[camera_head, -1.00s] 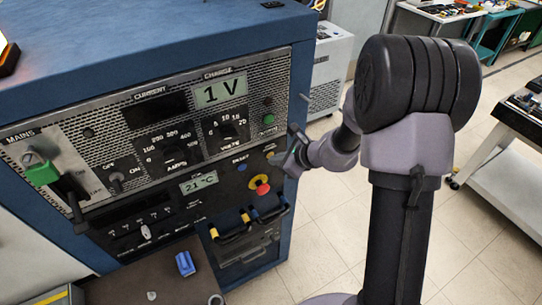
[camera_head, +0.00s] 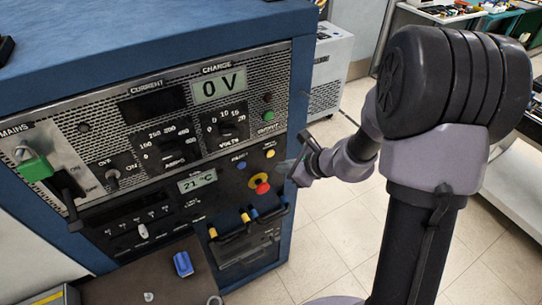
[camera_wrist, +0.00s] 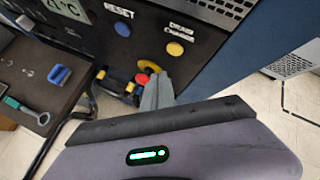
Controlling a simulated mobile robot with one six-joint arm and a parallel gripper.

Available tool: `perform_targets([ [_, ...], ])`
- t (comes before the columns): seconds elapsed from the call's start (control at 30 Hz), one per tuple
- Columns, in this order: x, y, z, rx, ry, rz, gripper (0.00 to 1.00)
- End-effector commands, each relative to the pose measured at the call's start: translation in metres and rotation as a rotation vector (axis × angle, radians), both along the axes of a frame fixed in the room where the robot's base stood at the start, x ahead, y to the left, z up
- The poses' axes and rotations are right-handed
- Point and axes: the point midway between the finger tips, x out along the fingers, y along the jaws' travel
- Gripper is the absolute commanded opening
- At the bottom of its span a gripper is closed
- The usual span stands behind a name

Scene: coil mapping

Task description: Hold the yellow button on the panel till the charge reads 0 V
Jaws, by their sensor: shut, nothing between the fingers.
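The yellow button (camera_head: 270,154) is at the panel's right side, uncovered in the head view. In the wrist view the yellow button (camera_wrist: 175,48) sits under the label DRAIN CHARGE. My gripper (camera_head: 287,166) is just right of the panel and below the button in the picture. In the wrist view my gripper's fingers (camera_wrist: 157,78) are shut and empty. A gap shows between their tips and the yellow button.
A red stop knob on a yellow ring (camera_head: 259,184) is below the button, close to my fingers. A blue reset button (camera_head: 241,165) is left of it. Yellow and blue cable plugs (camera_head: 245,217) stick out lower down. Open floor (camera_head: 325,235) lies right of the cabinet.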

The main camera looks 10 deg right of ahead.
Motion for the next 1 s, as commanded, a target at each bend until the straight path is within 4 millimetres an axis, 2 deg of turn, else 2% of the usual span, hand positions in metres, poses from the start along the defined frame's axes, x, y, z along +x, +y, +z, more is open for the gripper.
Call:
perform_targets([
  [0.3,-0.023,-0.008,0.000,0.000,-0.001,-0.001,0.00],
  [0.7,-0.023,-0.008,0.000,0.000,0.000,0.000,0.00],
  [0.77,-0.025,-0.003,0.004,-0.011,-0.013,0.026,0.00],
  [0.8,-0.029,0.005,0.013,-0.035,-0.038,0.082,0.00],
  [0.87,-0.044,0.028,0.034,-0.108,-0.106,0.234,0.00],
  [0.9,-0.062,0.046,0.050,-0.185,-0.164,0.375,0.00],
  [0.97,-0.101,0.071,0.070,-0.331,-0.252,0.608,0.00],
  [1.0,-0.129,0.081,0.077,-0.440,-0.303,0.758,0.00],
])
